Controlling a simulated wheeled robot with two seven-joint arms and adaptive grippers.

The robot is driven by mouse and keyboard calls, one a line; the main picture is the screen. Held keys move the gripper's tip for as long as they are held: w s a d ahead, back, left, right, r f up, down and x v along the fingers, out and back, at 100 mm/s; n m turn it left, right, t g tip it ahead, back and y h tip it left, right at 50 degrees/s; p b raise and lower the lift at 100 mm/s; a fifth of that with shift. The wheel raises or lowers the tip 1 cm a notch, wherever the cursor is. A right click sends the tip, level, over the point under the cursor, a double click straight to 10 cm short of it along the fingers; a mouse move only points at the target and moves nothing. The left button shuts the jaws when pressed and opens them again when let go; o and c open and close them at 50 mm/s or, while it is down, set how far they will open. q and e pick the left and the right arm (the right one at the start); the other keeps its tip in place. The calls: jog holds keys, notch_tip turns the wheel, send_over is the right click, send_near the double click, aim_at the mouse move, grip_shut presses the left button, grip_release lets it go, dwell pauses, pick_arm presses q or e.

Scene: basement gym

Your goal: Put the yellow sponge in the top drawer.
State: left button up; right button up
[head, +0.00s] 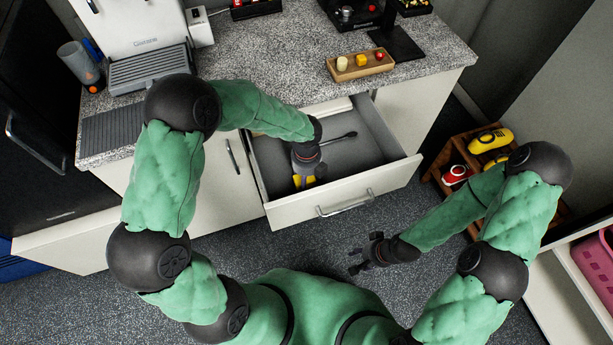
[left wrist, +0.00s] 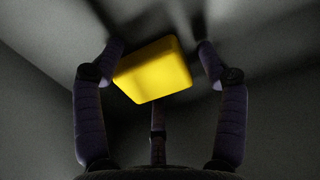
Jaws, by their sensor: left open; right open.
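The top drawer (head: 385,185) is pulled out of the white cabinet under the speckled counter. The yellow sponge (head: 310,180) is inside it, partly hidden by my left gripper (head: 304,178) in the head view. In the left wrist view the sponge (left wrist: 152,70) appears as a yellow block between the fingers of my left gripper (left wrist: 155,75). The fingers are spread, with dark gaps at the sides; whether the sponge rests on the drawer floor I cannot tell. My right gripper (head: 366,254) is open and empty above the floor, in front of the drawer.
A dark spoon-like utensil (head: 340,137) lies in the drawer near my left gripper. A wooden tray (head: 360,66) with small items and a coffee machine (head: 145,45) stand on the counter. A wooden rack (head: 465,155) with yellow and red items stands at the right.

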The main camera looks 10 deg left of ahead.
pick_arm(q)
notch_tip(320, 180, up, 12)
jog(key=p, duration=0.4)
jog(key=shift+p, duration=0.35)
dwell(0.8)
